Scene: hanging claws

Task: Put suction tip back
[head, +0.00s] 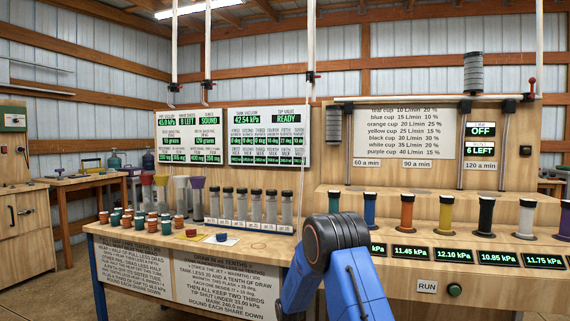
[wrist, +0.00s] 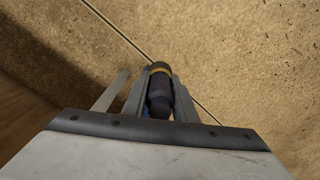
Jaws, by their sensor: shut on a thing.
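In the wrist view, my gripper (wrist: 160,95) is shut on a dark cylindrical piece with a yellow band near its end, which looks like the suction tip (wrist: 160,72). Its banded end points away from the wrist, between the two grey fingers. A brown, wood-like surface with a thin line fills the background; I cannot tell whether the tip touches it. In the head view my blue arm stands in front of the bench and hides my gripper and the tip.
Several capped tubes (head: 242,205) stand in a row on the left bench (head: 135,236), with small orange and green jars (head: 126,222) at its left. Several coloured cups (head: 406,210) stand on the right bench above green displays. A RUN button (head: 454,290) sits on its front.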

